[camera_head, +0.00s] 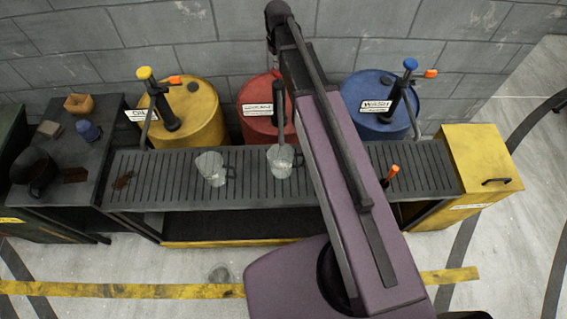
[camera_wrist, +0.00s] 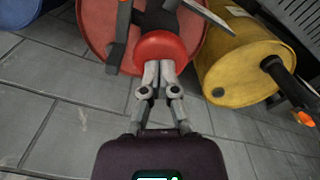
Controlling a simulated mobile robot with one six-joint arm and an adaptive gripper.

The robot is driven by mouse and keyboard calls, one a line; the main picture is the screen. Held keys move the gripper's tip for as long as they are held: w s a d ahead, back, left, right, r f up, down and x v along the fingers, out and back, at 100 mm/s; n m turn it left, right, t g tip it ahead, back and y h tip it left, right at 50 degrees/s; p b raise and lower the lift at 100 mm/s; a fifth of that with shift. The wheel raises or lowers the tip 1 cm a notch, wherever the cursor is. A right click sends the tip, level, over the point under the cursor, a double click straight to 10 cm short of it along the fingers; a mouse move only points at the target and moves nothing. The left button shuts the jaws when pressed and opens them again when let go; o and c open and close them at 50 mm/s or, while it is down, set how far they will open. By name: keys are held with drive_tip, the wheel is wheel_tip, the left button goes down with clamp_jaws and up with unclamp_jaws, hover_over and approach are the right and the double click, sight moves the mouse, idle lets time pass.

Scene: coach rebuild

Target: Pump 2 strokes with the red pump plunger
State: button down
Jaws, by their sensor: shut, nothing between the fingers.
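The red drum (camera_head: 262,128) stands in the middle against the wall in the head view, with its dark spout (camera_head: 279,104) pointing forward. A glass mug (camera_head: 283,162) stands on the grated bench below that spout. My arm hides the red pump plunger there. In the wrist view the round red plunger knob (camera_wrist: 160,48) shows above the red drum (camera_wrist: 97,30). My gripper (camera_wrist: 158,68) is shut, with its fingertips at the knob's near edge and nothing between them. I cannot tell whether they touch it. The gripper is hidden in the head view.
A yellow drum (camera_head: 203,105) and a blue drum (camera_head: 375,100) with their own pumps flank the red one. A second mug (camera_head: 211,171) stands on the grated bench (camera_head: 170,187). A yellow cabinet (camera_head: 470,165) is at right. A dark side table (camera_head: 75,180) with small items is at left.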

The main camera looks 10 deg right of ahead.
drive_tip(key=shift+s+f+b, duration=0.1)
drive_tip(key=shift+f+b, duration=1.25)
drive_tip(key=shift+f, duration=0.15)
idle(0.7)
drive_tip(key=shift+r, duration=0.15)
drive_tip(key=shift+r+p, duration=3.9)
drive_tip(key=shift+p, duration=0.15)
